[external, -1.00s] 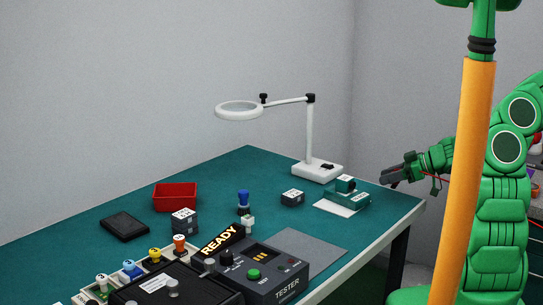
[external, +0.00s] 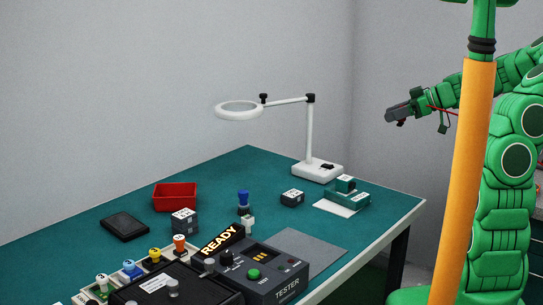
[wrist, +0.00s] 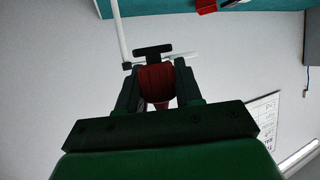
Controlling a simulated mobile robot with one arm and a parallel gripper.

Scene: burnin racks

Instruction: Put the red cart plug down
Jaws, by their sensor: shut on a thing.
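My gripper (external: 398,113) is raised in the air beyond the right end of the workbench, above table height. In the wrist view my gripper (wrist: 156,88) is shut on a red plug (wrist: 154,80). The plug's red body sits between the two dark fingers, with a dark crosspiece showing beyond it. In the external view the plug is too small to make out clearly. A thin red line shows along my wrist there.
The teal workbench (external: 105,218) holds a white magnifier lamp (external: 309,140), a red bin (external: 175,197), a tester (external: 270,270), a teal block fixture (external: 347,193) and several coloured plugs. The bench's right end near the fixture has some bare surface.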

